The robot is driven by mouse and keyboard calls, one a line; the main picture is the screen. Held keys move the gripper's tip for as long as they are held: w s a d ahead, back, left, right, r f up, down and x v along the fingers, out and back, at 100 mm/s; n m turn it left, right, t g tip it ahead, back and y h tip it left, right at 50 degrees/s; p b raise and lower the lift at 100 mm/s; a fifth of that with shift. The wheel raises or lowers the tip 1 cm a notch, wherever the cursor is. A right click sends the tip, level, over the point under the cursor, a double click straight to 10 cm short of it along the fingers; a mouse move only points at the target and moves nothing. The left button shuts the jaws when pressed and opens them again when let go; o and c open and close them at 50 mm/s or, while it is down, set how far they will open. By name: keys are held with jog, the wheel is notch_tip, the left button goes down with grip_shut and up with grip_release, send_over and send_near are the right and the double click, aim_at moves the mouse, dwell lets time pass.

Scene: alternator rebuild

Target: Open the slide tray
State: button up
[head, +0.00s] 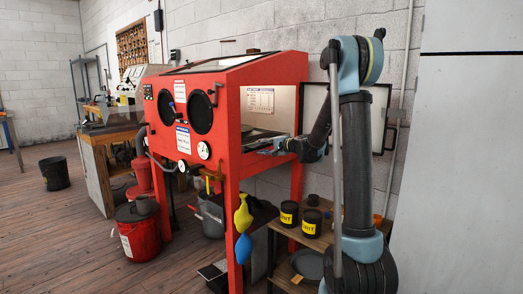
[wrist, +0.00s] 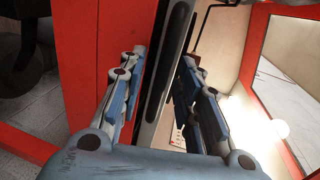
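The slide tray (head: 256,133) shows in the head view as a dark, flat shape inside the open side of the red cabinet, partly hidden by my gripper. My gripper (head: 279,147) is at that side opening, at about tray height. In the wrist view a long bar with dark and pale metal bands (wrist: 178,50), which looks like the tray's edge, runs between the two blue-grey fingers of my gripper (wrist: 164,62). The fingers are apart, one on each side of it. I cannot tell whether either finger touches it.
The red blast cabinet (head: 229,76) has its side door (head: 318,110) swung open towards the wall. A red post (wrist: 85,60) stands close left of my fingers. A wooden shelf (head: 291,228) with black tins (head: 289,214) is below my arm. The wooden floor at left is mostly clear.

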jog(key=shift+w+a+f, duration=0.1)
jog(key=shift+w+a, duration=0.25)
jog(key=shift+a, duration=0.1)
grip_shut()
jog(key=shift+s, duration=0.15)
